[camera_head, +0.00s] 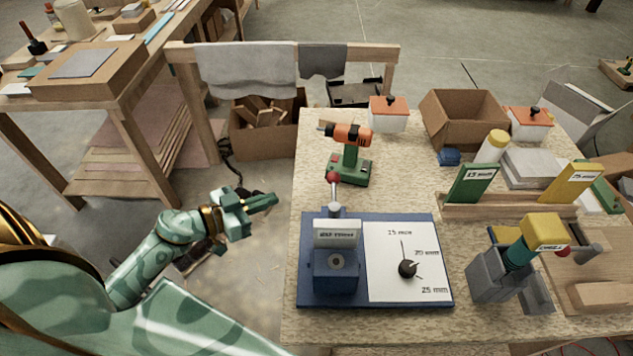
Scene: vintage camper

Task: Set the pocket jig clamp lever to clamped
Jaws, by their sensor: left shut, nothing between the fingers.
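The pocket jig (336,270) is a blue block on a blue base plate (433,228) at the near left of the bench. Its clamp lever (333,190) is a short rod with a red ball knob, standing roughly upright behind the block. A white dial panel with a black knob (407,268) and millimetre marks lies beside the block. My left gripper (272,201) is shut and empty, left of the bench edge and apart from the lever, its fingers pointing right. My right gripper is not in view.
An orange and green drill (349,155) stands just behind the lever. A grey holder with a yellow-topped tool (500,275) stands to the right. Labelled green (472,184) and yellow blocks stand in a wooden rack (510,206). The bench's left edge lies between my gripper and the jig.

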